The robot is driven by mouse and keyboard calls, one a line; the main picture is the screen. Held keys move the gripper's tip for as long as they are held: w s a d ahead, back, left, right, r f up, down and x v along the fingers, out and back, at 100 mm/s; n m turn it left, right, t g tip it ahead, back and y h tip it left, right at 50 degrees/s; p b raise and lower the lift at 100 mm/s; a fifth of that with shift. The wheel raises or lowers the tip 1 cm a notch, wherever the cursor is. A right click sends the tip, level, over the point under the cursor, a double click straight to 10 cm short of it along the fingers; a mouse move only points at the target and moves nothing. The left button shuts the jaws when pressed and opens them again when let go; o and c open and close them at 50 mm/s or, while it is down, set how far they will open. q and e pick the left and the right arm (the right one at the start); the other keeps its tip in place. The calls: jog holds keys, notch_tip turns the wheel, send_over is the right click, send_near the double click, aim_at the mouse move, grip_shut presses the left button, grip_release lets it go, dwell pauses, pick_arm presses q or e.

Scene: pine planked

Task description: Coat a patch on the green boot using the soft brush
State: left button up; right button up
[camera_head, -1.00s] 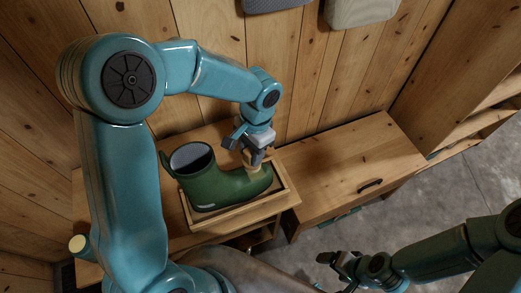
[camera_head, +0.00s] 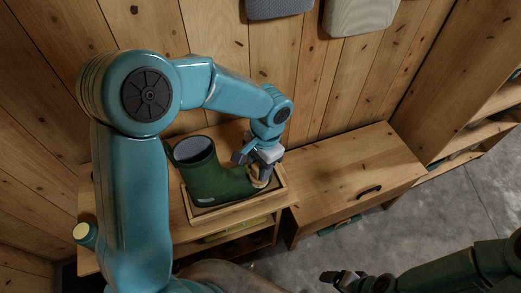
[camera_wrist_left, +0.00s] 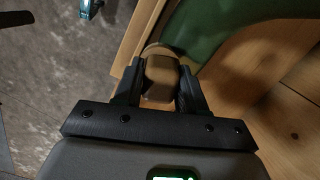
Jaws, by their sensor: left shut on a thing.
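The green boot (camera_head: 215,184) stands upright in a shallow wooden tray (camera_head: 236,211), its opening at the left and its toe to the right. My left gripper (camera_head: 262,169) is over the toe end and hides part of it. It is shut on the soft brush (camera_head: 259,181), a tan piece pointing down at the toe. In the left wrist view the brush (camera_wrist_left: 160,76) sits between the fingers, with the boot (camera_wrist_left: 225,22) just beyond. I cannot tell whether the bristles touch the boot. My right gripper (camera_head: 341,277) is low in the head view, away from the boot; its jaws are unclear.
The tray sits on a wooden bench with a shelf below. A wooden cabinet (camera_head: 350,175) with a dark handle stands to the right, its top clear. A plank wall rises behind, with grey items (camera_head: 357,14) at its top. Grey floor (camera_head: 440,210) is open at right.

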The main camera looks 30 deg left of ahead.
pick_arm(q)
notch_tip(320, 180, up, 3)
jog(key=shift+w+f+p, duration=0.1)
jog(key=shift+f+p, duration=0.05)
jog(key=shift+p, duration=0.2)
jog(key=shift+w+a, duration=0.1)
jog(key=shift+a, duration=0.15)
jog(key=shift+r+p, duration=0.3)
jog(key=shift+p, duration=0.05)
jog(key=shift+d+r+p, duration=0.2)
jog(key=shift+r+p, duration=0.4)
jog(key=shift+r, duration=0.25)
jog(key=shift+a+r+p, duration=0.2)
jog(key=shift+r+p, duration=0.65)
jog(key=shift+r, duration=0.15)
jog(key=shift+d+r+p, duration=0.1)
jog(key=shift+r+p, duration=0.35)
jog(key=shift+r, duration=0.3)
jog(key=shift+f, duration=0.1)
